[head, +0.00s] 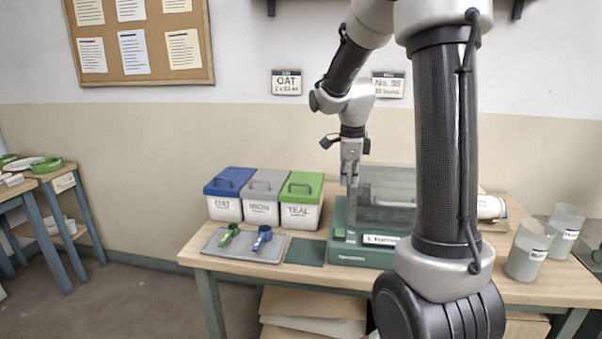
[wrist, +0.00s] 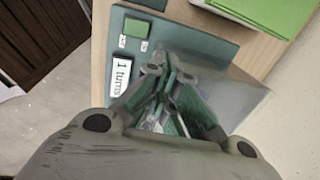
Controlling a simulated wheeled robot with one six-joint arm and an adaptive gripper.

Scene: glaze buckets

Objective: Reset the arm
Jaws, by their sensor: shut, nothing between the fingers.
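My gripper (head: 350,180) hangs down from the arm in the head view, in front of the left side of a clear box on a green machine (head: 345,252). In the wrist view my gripper (wrist: 163,80) has its fingers together with nothing between them, above the machine (wrist: 195,45). The clear box (head: 390,190) shows partly behind my arm. A green button (head: 340,233) and a label reading "1 turns" (wrist: 122,75) are on the machine's front part. Whether the gripper touches the box cannot be told.
Blue-lidded (head: 227,190), grey-lidded (head: 263,195) and green-lidded (head: 299,200) buckets stand left on the table. A grey tray (head: 215,249) holds a green scoop (head: 229,234) and a blue scoop (head: 262,237). Translucent cups (head: 527,255) stand right. A dark green mat (head: 305,252) is bare.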

